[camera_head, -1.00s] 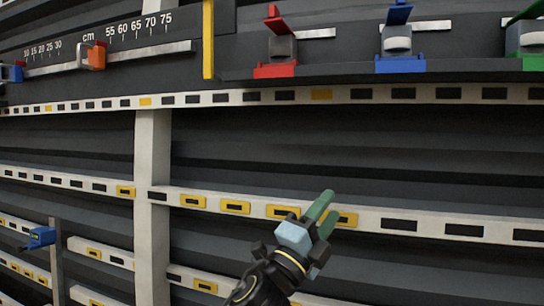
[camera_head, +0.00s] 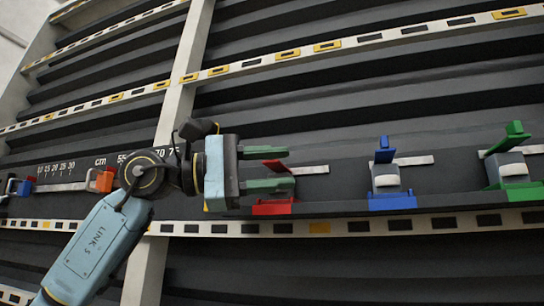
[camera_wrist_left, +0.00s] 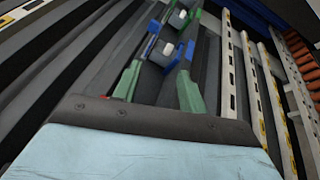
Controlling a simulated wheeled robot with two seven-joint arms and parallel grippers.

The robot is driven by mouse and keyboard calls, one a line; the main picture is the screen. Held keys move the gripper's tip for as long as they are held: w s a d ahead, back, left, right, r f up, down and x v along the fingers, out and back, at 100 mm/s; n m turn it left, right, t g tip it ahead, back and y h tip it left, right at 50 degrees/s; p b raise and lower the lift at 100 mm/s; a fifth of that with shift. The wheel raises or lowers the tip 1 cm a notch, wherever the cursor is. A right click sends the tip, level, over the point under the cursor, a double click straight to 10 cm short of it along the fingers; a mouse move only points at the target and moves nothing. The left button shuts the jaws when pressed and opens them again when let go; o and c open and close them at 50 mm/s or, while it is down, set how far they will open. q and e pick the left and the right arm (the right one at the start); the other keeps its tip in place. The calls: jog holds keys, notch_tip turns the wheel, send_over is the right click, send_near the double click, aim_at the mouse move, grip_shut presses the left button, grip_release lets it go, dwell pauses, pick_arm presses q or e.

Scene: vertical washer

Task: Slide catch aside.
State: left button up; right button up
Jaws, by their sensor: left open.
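The red catch (camera_head: 272,206) has a red base, a grey block and a red lever, and sits on the dark panel. My left gripper (camera_head: 288,169) points right at its level, with two green fingers apart and empty. The fingers overlap the red lever and block and partly hide them; I cannot tell if they touch. A blue catch (camera_head: 390,200) and a green catch (camera_head: 514,190) stand farther right. In the left wrist view, the fingers (camera_wrist_left: 158,85) are spread, with the blue catch (camera_wrist_left: 162,53) and green catch (camera_wrist_left: 184,14) beyond.
A centimetre scale with an orange slider (camera_head: 101,180) and a small blue slider (camera_head: 20,187) lies to the left, partly behind my arm. A slotted white rail (camera_head: 420,223) runs below the panel. Dark ribbed wall lies above and below.

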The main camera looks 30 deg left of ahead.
aim_at(271, 161)
pick_arm(q)
jog(key=s+a+r+t+y, duration=0.35)
jog(key=s+a+y, duration=0.2)
jog(key=a, duration=0.55)
jog(key=shift+n+y, duration=0.25)
jog(key=shift+n, duration=0.05)
jog(key=p+x, duration=0.1)
jog(key=x, duration=0.8)
jog(key=r+p+x, duration=0.1)
jog(key=x, duration=0.3)
jog(key=shift+w+d+p, duration=0.1)
jog(key=shift+d+p, duration=0.05)
jog(key=shift+p, duration=0.15)
jog(key=shift+c, duration=0.3)
jog(key=shift+r, duration=0.15)
grip_shut()
